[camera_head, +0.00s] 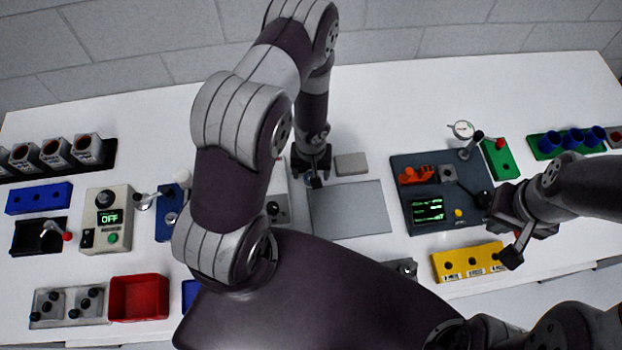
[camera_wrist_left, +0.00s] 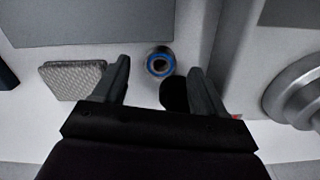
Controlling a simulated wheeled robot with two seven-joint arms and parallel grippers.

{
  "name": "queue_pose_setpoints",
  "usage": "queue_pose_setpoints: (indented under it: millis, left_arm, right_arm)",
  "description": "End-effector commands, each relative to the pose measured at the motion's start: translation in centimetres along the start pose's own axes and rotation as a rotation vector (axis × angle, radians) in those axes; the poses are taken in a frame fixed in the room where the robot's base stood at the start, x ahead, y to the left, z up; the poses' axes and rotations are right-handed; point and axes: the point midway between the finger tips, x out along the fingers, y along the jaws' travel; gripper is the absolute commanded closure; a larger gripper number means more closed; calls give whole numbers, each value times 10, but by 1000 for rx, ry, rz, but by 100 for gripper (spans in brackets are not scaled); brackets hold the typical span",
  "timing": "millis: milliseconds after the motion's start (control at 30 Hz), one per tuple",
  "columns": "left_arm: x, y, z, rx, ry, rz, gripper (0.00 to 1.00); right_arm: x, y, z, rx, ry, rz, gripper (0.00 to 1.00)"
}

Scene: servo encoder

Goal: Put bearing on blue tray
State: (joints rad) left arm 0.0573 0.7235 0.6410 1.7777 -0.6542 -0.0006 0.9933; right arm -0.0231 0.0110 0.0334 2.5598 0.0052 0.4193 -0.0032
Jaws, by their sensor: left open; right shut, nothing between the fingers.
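The bearing appears to be the small ring with a blue band and brown centre in the left wrist view (camera_wrist_left: 160,62). It lies on the white table just beyond my left fingertips, between their lines and apart from both. My left gripper (camera_head: 313,175) points down over the table, open and empty; its fingers also show in the left wrist view (camera_wrist_left: 160,82). A blue tray (camera_head: 190,295) is at the lower left beside the red bin, mostly hidden by my left arm. My right gripper (camera_head: 512,250) is shut and empty above the right side, near the yellow block.
A grey mat (camera_head: 350,210) and a grey textured pad (camera_head: 351,163) lie close to my left gripper. A red bin (camera_head: 138,298) stands at the lower left. A dark instrument panel (camera_head: 425,170) and a yellow block (camera_head: 467,262) are on the right. The back table is mostly clear.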

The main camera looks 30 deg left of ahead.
Motion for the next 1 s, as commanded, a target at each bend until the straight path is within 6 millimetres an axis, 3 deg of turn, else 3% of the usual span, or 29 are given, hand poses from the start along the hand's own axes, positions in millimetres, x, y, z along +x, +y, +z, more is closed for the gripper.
queue_pose_setpoints:
  millis: [133,367,533,600,867,1000]
  left_arm:
    - [19,0,0,0,0,0,29]
    - [19,0,0,0,1,0,32]
    - [19,0,0,0,0,0,87]
    - [19,0,0,0,0,0,95]
    - [16,0,0,0,0,0,95]
    - [1,0,-1,0,1,0,95]
  right_arm:
    - [3,0,0,0,0,0,100]
    - [3,0,0,0,0,0,100]
    - [3,0,0,0,0,0,100]
    - [3,0,0,0,0,0,100]
    - [2,0,0,0,0,0,100]
    - [-1,0,0,0,0,0,100]
